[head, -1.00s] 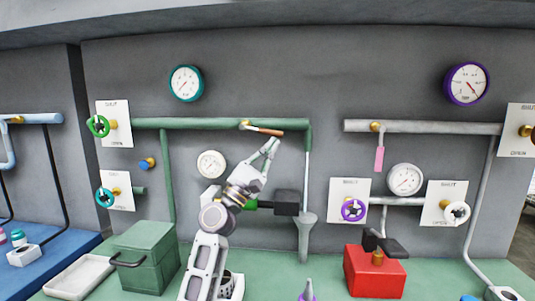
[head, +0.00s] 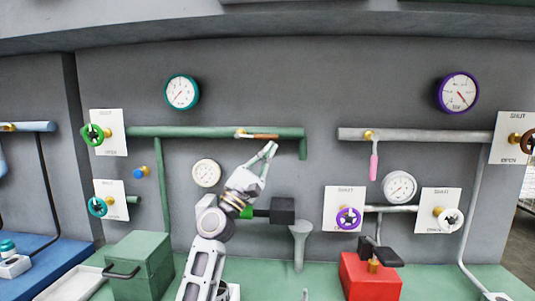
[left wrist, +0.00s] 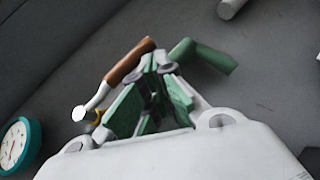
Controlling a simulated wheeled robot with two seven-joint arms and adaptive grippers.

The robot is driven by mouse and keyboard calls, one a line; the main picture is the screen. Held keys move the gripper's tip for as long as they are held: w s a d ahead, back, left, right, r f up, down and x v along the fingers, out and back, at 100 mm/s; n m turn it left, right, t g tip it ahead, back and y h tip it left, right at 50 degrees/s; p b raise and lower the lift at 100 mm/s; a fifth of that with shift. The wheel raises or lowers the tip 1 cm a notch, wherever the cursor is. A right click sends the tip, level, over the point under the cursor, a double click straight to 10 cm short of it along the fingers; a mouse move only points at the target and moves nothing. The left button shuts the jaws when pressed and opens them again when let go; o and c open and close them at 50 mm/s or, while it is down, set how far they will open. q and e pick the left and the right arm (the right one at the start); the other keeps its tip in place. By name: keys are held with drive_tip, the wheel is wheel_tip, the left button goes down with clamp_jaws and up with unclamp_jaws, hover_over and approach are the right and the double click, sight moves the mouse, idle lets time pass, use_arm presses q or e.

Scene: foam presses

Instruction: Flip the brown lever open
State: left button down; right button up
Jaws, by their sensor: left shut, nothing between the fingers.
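The brown lever (head: 264,137) has a pale metal arm and a brass pivot on the green pipe (head: 190,132). It lies nearly level along the pipe's right part. My left gripper (head: 270,149) is shut and empty, with its tips just below the lever's right end. In the left wrist view the shut fingers (left wrist: 155,62) are close beside the lever's brown grip (left wrist: 130,61); I cannot tell whether they touch. The pipe's open end (left wrist: 207,57) shows to their right. My right gripper is not in view.
A pale funnel (head: 300,231) stands below the pipe's outlet. A dark block (head: 283,211) on the wall is right of my left wrist. A green box (head: 140,264) and a red box (head: 369,278) stand on the bench. A pink lever (head: 374,167) hangs at right.

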use_arm(q)
drive_tip(key=v, duration=1.2)
idle(0.5)
idle(0.4)
